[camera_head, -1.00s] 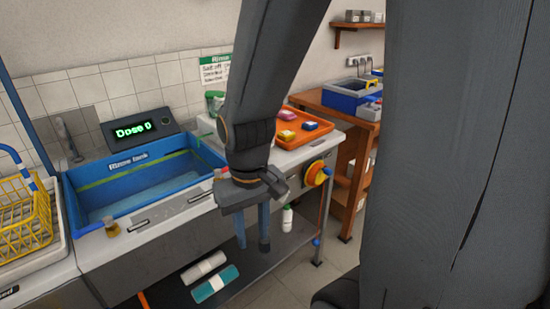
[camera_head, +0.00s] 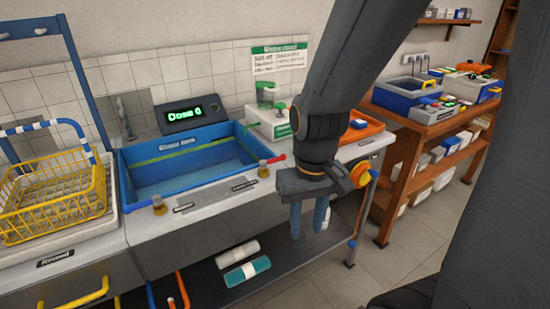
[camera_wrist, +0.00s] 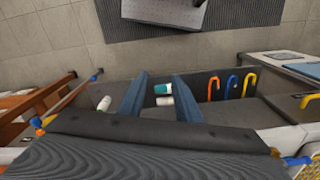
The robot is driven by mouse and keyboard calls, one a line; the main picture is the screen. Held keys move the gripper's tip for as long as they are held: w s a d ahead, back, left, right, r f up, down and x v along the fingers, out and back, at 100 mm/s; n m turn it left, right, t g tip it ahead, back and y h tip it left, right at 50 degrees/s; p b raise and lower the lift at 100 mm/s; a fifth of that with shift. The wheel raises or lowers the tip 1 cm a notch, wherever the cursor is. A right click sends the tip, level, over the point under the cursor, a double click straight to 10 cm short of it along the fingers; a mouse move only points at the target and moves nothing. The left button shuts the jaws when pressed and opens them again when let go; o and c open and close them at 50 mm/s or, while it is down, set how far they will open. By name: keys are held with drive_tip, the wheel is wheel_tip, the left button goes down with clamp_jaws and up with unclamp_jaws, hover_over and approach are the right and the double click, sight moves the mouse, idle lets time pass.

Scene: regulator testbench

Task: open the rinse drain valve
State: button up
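The blue rinse tank (camera_head: 190,172) is set in the bench. At its front edge are two small brass valves: one with a blue handle (camera_head: 139,206) at the left corner, one with a red handle (camera_head: 276,159) at the right corner. I cannot tell from labels which is the drain valve. My gripper (camera_head: 309,234) points down in front of the bench, right of and below the red handle. Its two blue-grey fingers are apart with nothing between them; they also show in the wrist view (camera_wrist: 160,78).
A yellow basket (camera_head: 55,200) stands left of the tank. A round orange-yellow knob (camera_head: 360,173) is on the bench's right end, close to my gripper. White and teal rolls (camera_head: 247,271) lie on the lower shelf. A wooden shelf unit (camera_head: 425,128) stands to the right. Floor in front is clear.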

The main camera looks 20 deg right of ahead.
drive_tip(key=shift+w+r, duration=0.1)
drive_tip(key=shift+w, duration=0.05)
drive_tip(key=c, duration=0.4)
drive_tip(key=w+r+n+t+p, duration=0.1)
drive_tip(key=w+r+p, duration=0.2)
drive_tip(key=w, duration=0.6)
drive_tip(key=w+r+n+t+p, duration=0.1)
drive_tip(key=w+r+p, duration=0.1)
drive_tip(key=w+r, duration=0.4)
drive_tip(key=w+d+r+n+t+y+p, duration=0.1)
drive_tip(key=w+r+p, duration=0.2)
drive_tip(key=w, duration=0.8)
drive_tip(key=shift+w+r+t+p, duration=0.3)
drive_tip(key=shift+w+r, duration=0.1)
drive_tip(key=shift+r, duration=0.35)
clamp_jaws()
